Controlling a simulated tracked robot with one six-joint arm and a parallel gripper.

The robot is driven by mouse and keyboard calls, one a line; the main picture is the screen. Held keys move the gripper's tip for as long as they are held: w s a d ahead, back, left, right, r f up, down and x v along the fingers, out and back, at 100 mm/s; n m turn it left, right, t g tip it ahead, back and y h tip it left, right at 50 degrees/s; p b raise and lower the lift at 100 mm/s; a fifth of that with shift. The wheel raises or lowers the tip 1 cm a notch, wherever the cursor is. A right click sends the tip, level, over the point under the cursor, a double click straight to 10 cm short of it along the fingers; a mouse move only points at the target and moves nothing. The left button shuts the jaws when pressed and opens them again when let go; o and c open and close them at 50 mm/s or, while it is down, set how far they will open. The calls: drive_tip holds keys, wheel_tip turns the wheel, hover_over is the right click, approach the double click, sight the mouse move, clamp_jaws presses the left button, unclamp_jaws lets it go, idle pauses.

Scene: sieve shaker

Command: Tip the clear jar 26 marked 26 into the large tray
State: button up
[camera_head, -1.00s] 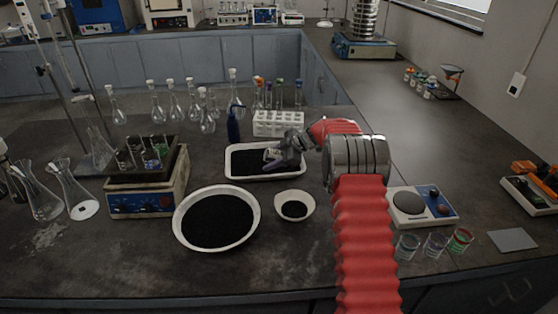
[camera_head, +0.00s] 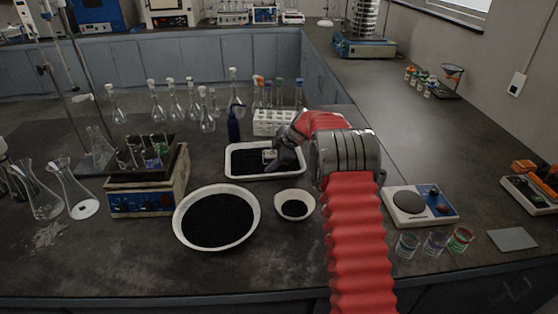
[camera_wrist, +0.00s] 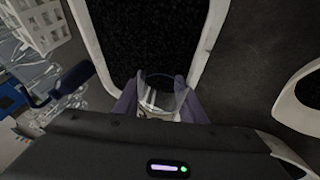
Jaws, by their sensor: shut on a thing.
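The large tray (camera_head: 236,174) is a white rectangular tray holding black granules, in the middle of the bench; its white rim also shows in the wrist view (camera_wrist: 211,40). My gripper (camera_head: 280,160) is over the tray's right part. In the wrist view my gripper (camera_wrist: 155,98) is shut on a clear jar (camera_wrist: 160,92), with a finger on each side of it. The jar's mouth points toward the dark granules. In the head view only a small pale part of the jar (camera_head: 269,154) shows beside the fingers. I cannot read its marking.
A round white bowl (camera_head: 180,228) and a small white dish (camera_head: 280,207), both with black contents, stand in front of the tray. A dark blue bottle (camera_head: 233,126) and a white rack (camera_head: 266,124) stand behind it. A hotplate with beakers (camera_head: 147,198) is at left.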

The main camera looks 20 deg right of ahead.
drive_tip(key=shift+f+h, duration=0.1)
drive_tip(key=shift+h, duration=0.4)
drive_tip(key=shift+a, duration=0.1)
drive_tip(key=shift+f+n+g+h, duration=0.15)
drive_tip(key=shift+n+g+h, duration=0.15)
drive_tip(key=shift+h, duration=0.5)
drive_tip(key=shift+d+f+n+h, duration=0.1)
drive_tip(key=shift+d+n+h, duration=0.1)
drive_tip(key=shift+h, duration=0.45)
drive_tip(key=shift+d+f+n+h, duration=0.1)
drive_tip(key=shift+d+h, duration=0.05)
drive_tip(key=shift+h, duration=0.5)
drive_tip(key=shift+s+g, duration=0.1)
drive_tip(key=shift+g, duration=0.2)
drive_tip(key=shift+h, duration=0.4)
drive_tip(key=shift+d+f+n+g+h, duration=0.15)
drive_tip(key=shift+d+h, duration=0.1)
drive_tip(key=shift+h, duration=0.45)
drive_tip(key=shift+d+r+n+g+h, duration=0.15)
drive_tip(key=shift+d+h, duration=0.1)
drive_tip(key=shift+h, duration=0.45)
drive_tip(key=shift+s+d+f+h, duration=0.1)
drive_tip(key=shift+d+h, duration=0.1)
drive_tip(key=shift+h, duration=0.2)
